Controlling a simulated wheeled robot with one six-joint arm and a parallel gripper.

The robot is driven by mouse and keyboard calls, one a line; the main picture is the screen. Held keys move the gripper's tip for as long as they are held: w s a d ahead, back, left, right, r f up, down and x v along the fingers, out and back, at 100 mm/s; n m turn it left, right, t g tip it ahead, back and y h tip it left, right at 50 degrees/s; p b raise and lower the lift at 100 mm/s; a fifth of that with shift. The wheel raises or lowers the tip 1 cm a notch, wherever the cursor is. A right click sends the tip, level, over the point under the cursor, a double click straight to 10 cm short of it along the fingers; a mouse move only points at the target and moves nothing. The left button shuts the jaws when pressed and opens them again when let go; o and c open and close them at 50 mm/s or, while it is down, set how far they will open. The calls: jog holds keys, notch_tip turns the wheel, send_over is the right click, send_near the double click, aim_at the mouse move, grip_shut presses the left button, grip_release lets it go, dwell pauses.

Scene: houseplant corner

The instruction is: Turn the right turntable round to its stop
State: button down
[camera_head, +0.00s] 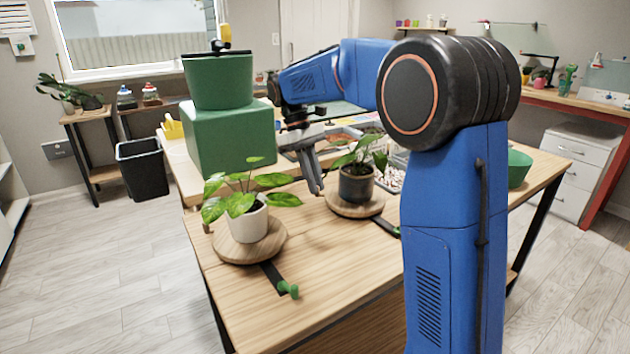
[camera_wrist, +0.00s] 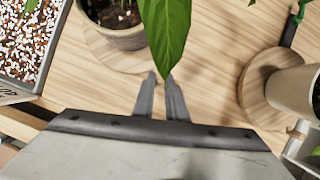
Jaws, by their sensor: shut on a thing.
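The right turntable (camera_head: 372,210) is a round wooden disc bearing a dark pot (camera_head: 356,186) with a leafy plant. It also shows at the top left of the wrist view (camera_wrist: 105,50). My gripper (camera_head: 317,190) reaches down at the disc's left edge, its fingers close together. In the wrist view the fingertips (camera_wrist: 161,76) meet at the rim, shut on the turntable's peg. The peg itself is hidden, with a green leaf (camera_wrist: 165,30) hanging over that spot. A black strip (camera_head: 383,223) runs forward from the disc to a green end, partly hidden by my arm.
The left turntable (camera_head: 228,250) carries a white pot (camera_head: 248,224) and has a small wooden peg (camera_wrist: 297,133). Its black strip ends in a green post (camera_head: 288,290). A green box (camera_head: 230,140) stands behind. Gravel trays lie beyond the right plant.

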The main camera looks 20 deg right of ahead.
dwell(0.4)
jog(key=c, duration=1.8)
grip_release()
jog(key=shift+o, duration=0.2)
jog(key=v, duration=1.2)
